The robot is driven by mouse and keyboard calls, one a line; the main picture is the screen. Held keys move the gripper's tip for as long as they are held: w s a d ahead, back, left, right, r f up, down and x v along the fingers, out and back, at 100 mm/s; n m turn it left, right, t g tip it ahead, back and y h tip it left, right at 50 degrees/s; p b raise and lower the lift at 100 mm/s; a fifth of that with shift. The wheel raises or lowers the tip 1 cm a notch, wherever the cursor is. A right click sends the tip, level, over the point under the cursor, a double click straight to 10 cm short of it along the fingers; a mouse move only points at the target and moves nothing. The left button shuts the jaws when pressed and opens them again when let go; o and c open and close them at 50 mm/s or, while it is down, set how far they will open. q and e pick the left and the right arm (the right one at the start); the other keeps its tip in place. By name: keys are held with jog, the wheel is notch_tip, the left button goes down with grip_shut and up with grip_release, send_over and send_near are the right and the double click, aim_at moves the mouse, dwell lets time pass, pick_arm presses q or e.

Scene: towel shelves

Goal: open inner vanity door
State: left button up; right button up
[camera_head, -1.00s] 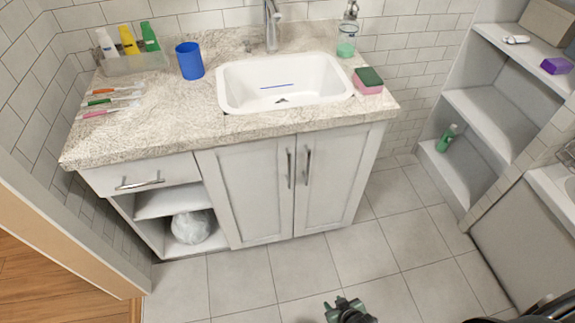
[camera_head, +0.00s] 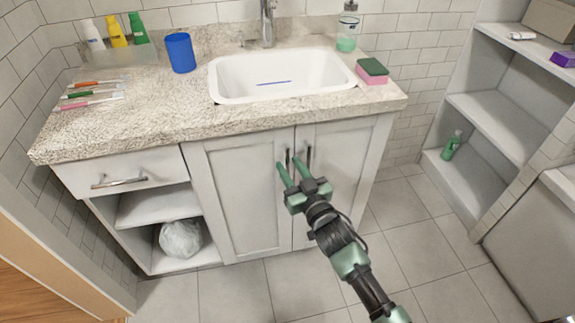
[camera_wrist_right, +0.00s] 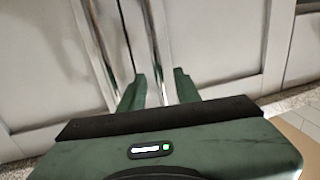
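The vanity has two pale grey doors, both shut: a left door (camera_head: 240,195) beside the drawer and a right door (camera_head: 345,165). Their upright metal handles stand side by side at the middle seam. My right gripper (camera_head: 289,162) is open in front of the doors, with its green fingers on either side of the left door's handle (camera_head: 288,158). The right door's handle (camera_head: 308,156) is outside the fingers. In the right wrist view, one handle (camera_wrist_right: 155,40) runs between the fingers and the other (camera_wrist_right: 93,40) lies left of them. I cannot tell whether the fingers touch the handle.
A drawer (camera_head: 120,176) and open shelves with a white bag (camera_head: 181,239) are left of the doors. The counter (camera_head: 150,110) holds a blue cup (camera_head: 180,53), a sink and a sponge (camera_head: 371,71). The tiled floor (camera_head: 300,285) before the doors is clear. Wall shelves (camera_head: 505,125) stand right.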

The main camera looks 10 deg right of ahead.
jog(key=shift+x, duration=0.95)
jog(key=shift+s, duration=0.1)
grip_shut()
dwell(0.6)
